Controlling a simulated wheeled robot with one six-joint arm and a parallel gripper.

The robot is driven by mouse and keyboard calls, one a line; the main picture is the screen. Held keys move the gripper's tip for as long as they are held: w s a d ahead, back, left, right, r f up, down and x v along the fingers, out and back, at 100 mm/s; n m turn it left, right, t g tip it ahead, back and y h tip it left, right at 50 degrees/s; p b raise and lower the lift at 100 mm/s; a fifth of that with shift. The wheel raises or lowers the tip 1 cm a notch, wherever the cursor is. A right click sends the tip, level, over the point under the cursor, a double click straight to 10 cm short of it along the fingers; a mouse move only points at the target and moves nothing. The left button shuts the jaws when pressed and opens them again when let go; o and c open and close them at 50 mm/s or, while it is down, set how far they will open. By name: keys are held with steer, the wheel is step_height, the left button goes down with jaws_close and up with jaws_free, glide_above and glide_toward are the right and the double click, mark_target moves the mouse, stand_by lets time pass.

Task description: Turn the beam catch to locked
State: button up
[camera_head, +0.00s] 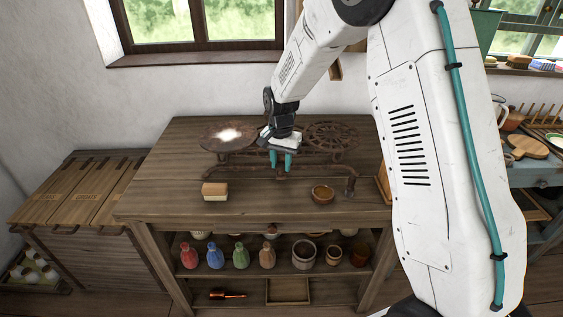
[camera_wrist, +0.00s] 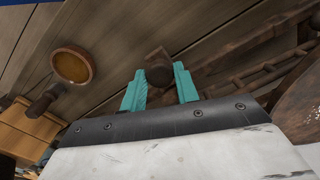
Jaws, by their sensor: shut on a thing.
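A rusty balance scale stands on the wooden worktable, with a left pan (camera_head: 228,137) and a spoked right pan (camera_head: 331,136). My gripper (camera_head: 281,161) points down at the middle of the scale, between the pans. In the wrist view the teal fingers of my gripper (camera_wrist: 159,84) stand on either side of a dark round knob (camera_wrist: 158,76), which looks like the beam catch, and are shut on it. The rusty beam (camera_wrist: 255,72) runs off to the right there. My gripper hides the catch in the head view, and I cannot tell its locked or unlocked position.
A brown bowl (camera_head: 322,194) and a two-tone block (camera_head: 215,191) sit on the worktable (camera_head: 170,185) in front of the scale. The bowl also shows in the wrist view (camera_wrist: 73,66). Several bottles and pots stand on the shelf below. Wooden bins (camera_head: 80,190) stand at left.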

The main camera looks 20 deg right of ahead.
mark_target(281, 165)
steer(key=n, duration=0.8)
steer(key=shift+n, duration=0.3)
stand_by(0.6)
steer(key=o, duration=1)
steer(key=shift+c, duration=0.2)
steer(key=shift+r, duration=0.1)
step_height(281, 165, up, 8)
steer(key=shift+f, duration=0.2)
